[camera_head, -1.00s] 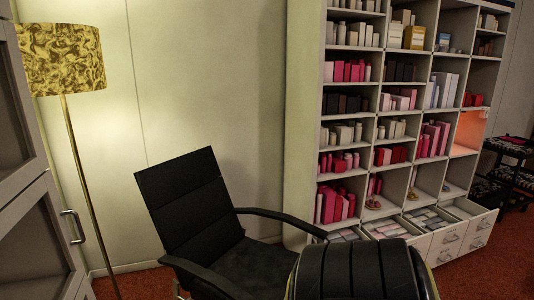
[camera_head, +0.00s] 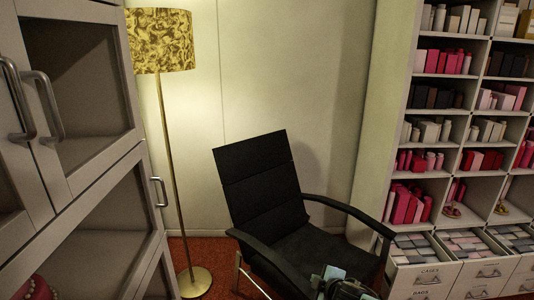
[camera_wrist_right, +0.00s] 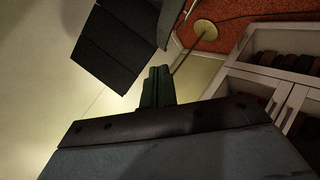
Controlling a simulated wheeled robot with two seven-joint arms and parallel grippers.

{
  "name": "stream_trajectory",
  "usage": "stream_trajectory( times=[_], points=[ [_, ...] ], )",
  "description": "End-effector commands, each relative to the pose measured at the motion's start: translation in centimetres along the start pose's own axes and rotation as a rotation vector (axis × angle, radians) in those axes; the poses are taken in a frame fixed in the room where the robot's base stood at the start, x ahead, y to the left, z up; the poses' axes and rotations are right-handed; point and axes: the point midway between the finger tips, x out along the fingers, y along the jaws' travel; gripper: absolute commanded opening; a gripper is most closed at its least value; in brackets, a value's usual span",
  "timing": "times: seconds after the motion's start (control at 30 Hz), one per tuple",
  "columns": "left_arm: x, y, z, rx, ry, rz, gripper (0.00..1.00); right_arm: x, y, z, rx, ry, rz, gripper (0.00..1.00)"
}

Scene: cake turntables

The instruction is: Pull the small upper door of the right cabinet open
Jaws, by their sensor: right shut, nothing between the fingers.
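A grey cabinet (camera_head: 138,165) with glazed doors stands at the left of the head view. Its small upper door (camera_head: 122,152) looks closed and has a vertical metal bar handle (camera_head: 48,105). A second bar handle (camera_head: 18,100) sits on the door beside it. A larger lower door has its own handle (camera_head: 158,191) near its right edge. My right gripper (camera_head: 338,276) is at the bottom of the head view, in front of the chair and well away from the handles. In the right wrist view its fingers (camera_wrist_right: 157,82) are together and empty. My left gripper does not show.
A black armchair (camera_head: 262,185) stands right of the cabinet, close to my right gripper. A floor lamp (camera_head: 160,40) stands between them, its base (camera_head: 195,281) on the red carpet. Shelves (camera_head: 400,120) with boxes and open drawers fill the right side.

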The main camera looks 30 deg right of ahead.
Motion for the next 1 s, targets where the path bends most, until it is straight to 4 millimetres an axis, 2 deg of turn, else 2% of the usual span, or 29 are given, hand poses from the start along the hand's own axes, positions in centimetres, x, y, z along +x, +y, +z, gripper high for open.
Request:
stream_trajectory(
  times=[0.03, 0.1, 0.2, 0.3, 0.43, 0.5, 0.6, 0.77, 1.0],
  points=[
    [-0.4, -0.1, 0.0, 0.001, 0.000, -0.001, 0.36, -1.4, 5.9, -4.1, -0.082, 0.073, 0.081, 0.00],
    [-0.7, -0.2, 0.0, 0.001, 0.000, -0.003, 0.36, -4.1, 11.9, -9.1, -0.184, 0.156, 0.176, 0.00],
    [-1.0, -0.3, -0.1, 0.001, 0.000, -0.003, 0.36, -8.9, 18.2, -15.5, -0.323, 0.259, 0.297, 0.00],
    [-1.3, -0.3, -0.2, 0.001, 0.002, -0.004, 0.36, -13.8, 21.9, -20.5, -0.438, 0.341, 0.392, 0.00],
    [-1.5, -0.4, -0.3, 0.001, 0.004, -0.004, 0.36, -18.7, 24.0, -24.5, -0.544, 0.411, 0.474, 0.00],
    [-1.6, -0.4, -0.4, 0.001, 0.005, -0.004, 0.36, -20.3, 24.4, -25.6, -0.577, 0.432, 0.499, 0.00],
    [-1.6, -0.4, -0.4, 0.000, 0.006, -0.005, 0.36, -21.4, 24.8, -26.5, -0.598, 0.446, 0.517, 0.00],
    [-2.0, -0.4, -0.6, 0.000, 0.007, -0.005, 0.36, -20.8, 25.2, -27.1, -0.599, 0.447, 0.521, 0.00],
    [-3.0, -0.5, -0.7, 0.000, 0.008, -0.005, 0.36, -18.4, 26.3, -28.9, -0.596, 0.449, 0.522, 0.00]
  ],
)
